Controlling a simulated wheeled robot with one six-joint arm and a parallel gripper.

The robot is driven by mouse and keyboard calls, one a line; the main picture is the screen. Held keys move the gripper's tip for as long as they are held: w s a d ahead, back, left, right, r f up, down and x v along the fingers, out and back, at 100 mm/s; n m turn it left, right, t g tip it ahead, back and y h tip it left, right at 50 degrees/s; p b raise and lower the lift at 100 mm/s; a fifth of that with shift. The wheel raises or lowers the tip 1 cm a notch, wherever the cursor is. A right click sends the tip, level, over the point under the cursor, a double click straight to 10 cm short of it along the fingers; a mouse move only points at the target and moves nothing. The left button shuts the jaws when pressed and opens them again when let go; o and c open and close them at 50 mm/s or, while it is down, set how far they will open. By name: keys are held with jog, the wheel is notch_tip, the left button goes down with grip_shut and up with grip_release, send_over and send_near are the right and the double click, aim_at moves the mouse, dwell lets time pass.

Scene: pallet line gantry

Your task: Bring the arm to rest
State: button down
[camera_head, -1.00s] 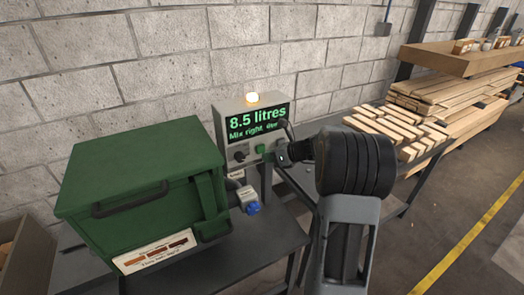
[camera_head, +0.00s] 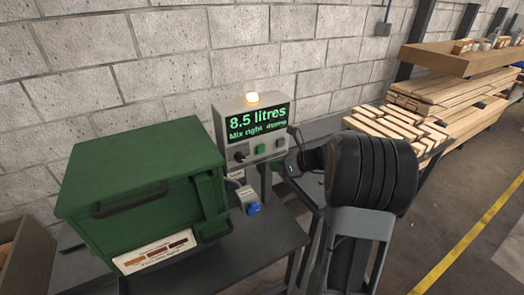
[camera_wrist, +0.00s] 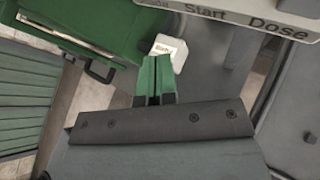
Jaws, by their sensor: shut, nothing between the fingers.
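My gripper shows in the wrist view (camera_wrist: 157,68) with its two green fingers together, shut and empty. In the head view my arm reaches in from the lower right, and its wrist end is just right of and below the grey control box (camera_head: 220,118). It looks apart from the box, and my fingers are hard to make out there. The box's screen (camera_head: 258,120) reads "8.5 litres" with a line starting "Mix right". A green button (camera_head: 288,149) and a dark knob (camera_head: 241,156) are on its front.
A green lidded machine (camera_head: 140,170) stands left on a dark bench (camera_head: 265,240), with a blue-ended fitting (camera_head: 253,208) at its right side. Timber slats (camera_head: 400,130) lie on a bench behind my arm. A block wall (camera_head: 165,60) closes the back. Open floor (camera_head: 445,225) is at right.

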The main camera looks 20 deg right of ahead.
dwell(0.7)
jog(key=s+a+f+n+g+h, duration=0.3)
jog(key=s+f+n+g, duration=0.25)
jog(key=s+n, duration=0.55)
jog(key=s+a+r+n+h, duration=0.5)
jog(key=s+a+r+n, duration=0.2)
jog(key=n, duration=1.2)
jog(key=shift+s+a+r+h, duration=0.35)
jog(key=shift+s+a, duration=0.3)
jog(key=shift+s, duration=0.3)
jog(key=shift+t, duration=0.25)
dwell(3.1)
